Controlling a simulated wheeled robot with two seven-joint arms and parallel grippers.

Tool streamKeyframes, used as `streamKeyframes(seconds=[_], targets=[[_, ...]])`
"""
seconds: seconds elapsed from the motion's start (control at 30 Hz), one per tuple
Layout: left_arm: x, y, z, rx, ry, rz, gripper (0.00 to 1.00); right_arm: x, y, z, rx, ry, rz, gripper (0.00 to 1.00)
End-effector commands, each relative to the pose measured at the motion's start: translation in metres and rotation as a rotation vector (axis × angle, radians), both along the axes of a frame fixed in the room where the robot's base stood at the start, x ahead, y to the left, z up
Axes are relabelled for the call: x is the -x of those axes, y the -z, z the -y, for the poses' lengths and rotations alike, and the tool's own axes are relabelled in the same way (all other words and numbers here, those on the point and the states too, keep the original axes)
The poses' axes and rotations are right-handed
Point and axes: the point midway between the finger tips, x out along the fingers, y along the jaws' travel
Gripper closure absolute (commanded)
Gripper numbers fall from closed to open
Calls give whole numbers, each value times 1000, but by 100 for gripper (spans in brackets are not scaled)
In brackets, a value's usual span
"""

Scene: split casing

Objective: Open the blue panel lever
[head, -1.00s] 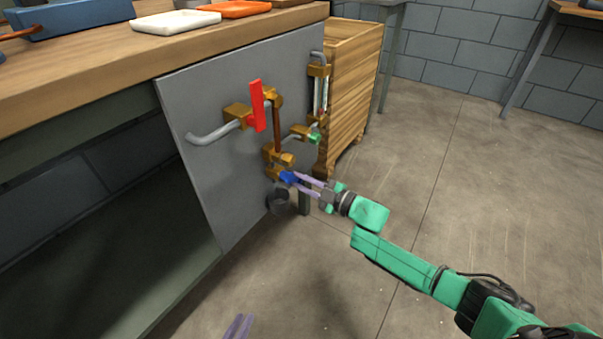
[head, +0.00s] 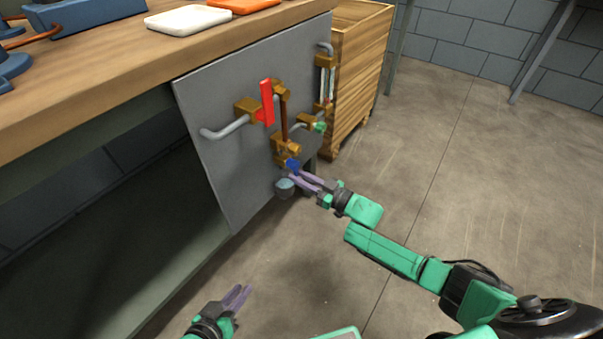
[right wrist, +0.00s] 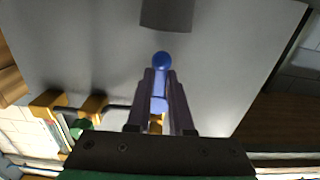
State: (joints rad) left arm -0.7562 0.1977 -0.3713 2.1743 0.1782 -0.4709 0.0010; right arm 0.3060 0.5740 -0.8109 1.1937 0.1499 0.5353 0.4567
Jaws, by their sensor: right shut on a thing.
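The blue lever (head: 292,165) sits at the lower end of the brass pipework on the grey panel (head: 225,165). My right gripper (head: 294,177) is shut on the blue lever. In the right wrist view the lever's round-ended blue handle (right wrist: 161,66) lies between the two purple fingers (right wrist: 160,90), its ball end past the tips. The fingers hide part of the lever and its valve. My left gripper (head: 243,291) is low at the bottom of the head view, away from the panel, with its fingertips apart and nothing between them.
A red lever (head: 267,103) and a green handle (head: 320,127) are on the same panel. A small dark cup (head: 285,190) with a pale bluish top is below the blue lever. A wooden crate (head: 355,75) stands behind the panel. Open floor lies right.

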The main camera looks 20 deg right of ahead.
Motion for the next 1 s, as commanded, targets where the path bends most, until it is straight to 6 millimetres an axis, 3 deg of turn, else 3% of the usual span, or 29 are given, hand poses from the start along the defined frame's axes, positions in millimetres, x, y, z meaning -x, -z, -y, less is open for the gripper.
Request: streamKeyframes(seconds=[0.6,0.63,0.7,1.0], targets=[[-1,-2,-4,-21,4,-24,78,2,2,-2,-34,-1,-33,100],[-1,-2,-4,-21,4,-24,78,2,2,-2,-34,-1,-33,69],[-1,-2,-4,-21,4,-24,78,2,2,-2,-34,-1,-32,50],[-1,-2,-3,-20,5,-24,78,2,0,-1,-34,0,-29,50]])
